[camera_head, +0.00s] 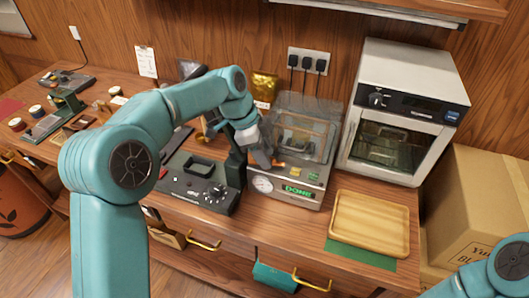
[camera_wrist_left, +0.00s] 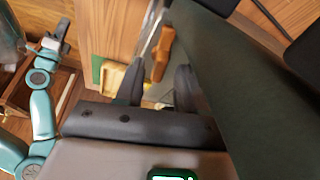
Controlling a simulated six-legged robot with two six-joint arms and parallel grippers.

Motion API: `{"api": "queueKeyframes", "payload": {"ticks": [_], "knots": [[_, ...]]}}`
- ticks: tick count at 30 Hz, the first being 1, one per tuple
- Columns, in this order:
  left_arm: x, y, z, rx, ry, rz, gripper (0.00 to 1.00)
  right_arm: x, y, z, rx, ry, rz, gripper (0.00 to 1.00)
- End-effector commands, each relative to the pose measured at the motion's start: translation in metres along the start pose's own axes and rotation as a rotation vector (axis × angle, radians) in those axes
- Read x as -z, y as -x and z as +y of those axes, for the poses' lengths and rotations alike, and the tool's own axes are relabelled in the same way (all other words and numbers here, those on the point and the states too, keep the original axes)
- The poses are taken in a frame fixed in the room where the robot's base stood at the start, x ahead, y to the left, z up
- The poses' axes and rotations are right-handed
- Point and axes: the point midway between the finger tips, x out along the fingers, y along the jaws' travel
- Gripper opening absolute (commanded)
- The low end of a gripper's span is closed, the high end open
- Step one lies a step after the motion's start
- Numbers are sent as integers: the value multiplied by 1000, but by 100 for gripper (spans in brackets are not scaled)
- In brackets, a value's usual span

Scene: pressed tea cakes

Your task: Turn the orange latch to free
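The orange latch (camera_head: 280,164) is a small piece at the front of the clear-lidded machine (camera_head: 303,125), above a panel with a round gauge and a green display reading DONE. In the left wrist view the latch (camera_wrist_left: 163,52) shows as an orange bar beyond the fingertips, roughly in line with the gap between them. My left gripper (camera_head: 262,158) is close to the latch, at its left in the head view. Its two dark fingers (camera_wrist_left: 158,82) are apart with nothing visible between them; contact cannot be told. My right gripper (camera_wrist_left: 55,42) appears small in the left wrist view.
A black device with knobs (camera_head: 198,185) stands left of the machine. A wooden tray (camera_head: 400,240) on a green mat lies to its right. A white oven (camera_head: 410,80) stands behind the tray, and a cardboard box (camera_head: 475,200) is at far right. A dark green surface fills the wrist view's right side.

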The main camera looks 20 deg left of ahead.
Motion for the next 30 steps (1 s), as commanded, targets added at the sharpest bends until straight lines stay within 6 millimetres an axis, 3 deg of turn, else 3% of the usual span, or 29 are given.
{"api": "queueKeyframes", "payload": {"ticks": [12, 30], "knots": [[0, 66, -1, 6, 0, 1, 38, 0, 0, 0, 0, 0, 0, 0], [0, 73, 1, 3, 0, 1, 38, 0, 0, 0, 0, 0, 0, 0]]}}
